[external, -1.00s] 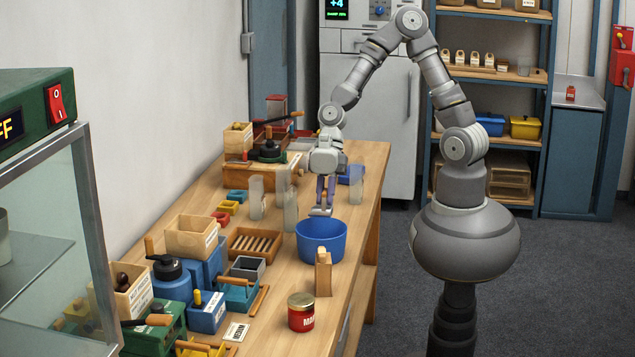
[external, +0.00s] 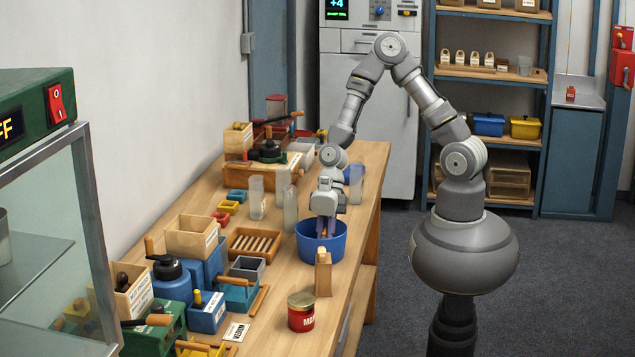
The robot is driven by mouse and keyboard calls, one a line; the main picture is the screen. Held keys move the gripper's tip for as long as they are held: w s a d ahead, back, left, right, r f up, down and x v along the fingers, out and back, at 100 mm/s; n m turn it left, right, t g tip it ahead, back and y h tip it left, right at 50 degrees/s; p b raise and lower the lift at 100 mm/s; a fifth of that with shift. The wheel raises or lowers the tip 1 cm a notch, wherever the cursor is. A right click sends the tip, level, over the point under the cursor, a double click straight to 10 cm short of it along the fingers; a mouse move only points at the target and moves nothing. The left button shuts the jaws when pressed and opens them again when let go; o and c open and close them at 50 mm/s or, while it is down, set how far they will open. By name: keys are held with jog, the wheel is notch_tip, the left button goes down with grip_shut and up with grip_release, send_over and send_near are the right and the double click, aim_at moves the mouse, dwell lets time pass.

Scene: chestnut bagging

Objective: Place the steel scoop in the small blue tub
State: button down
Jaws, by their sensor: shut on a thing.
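The round blue tub (external: 321,248) stands on the wooden bench, near its right edge. I cannot tell whether the scoop touches the tub's bottom.
A wooden block (external: 323,273) and a red-labelled jar (external: 301,312) stand in front of the tub. Clear upright containers (external: 290,208) stand behind it to the left. A slatted wooden tray (external: 256,244) lies to its left. Bench space right of the jar is narrow.

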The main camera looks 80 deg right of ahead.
jog(key=shift+f, duration=0.2)
jog(key=c, duration=1.1)
grip_release()
jog(key=shift+r, duration=0.1)
jog(key=shift+r, duration=0.25)
jog(key=p+v, duration=0.5)
jog(key=v, duration=0.6)
jog(key=shift+d+r, duration=0.25)
jog(key=shift+r, duration=0.1)
jog(key=shift+w, duration=0.1)
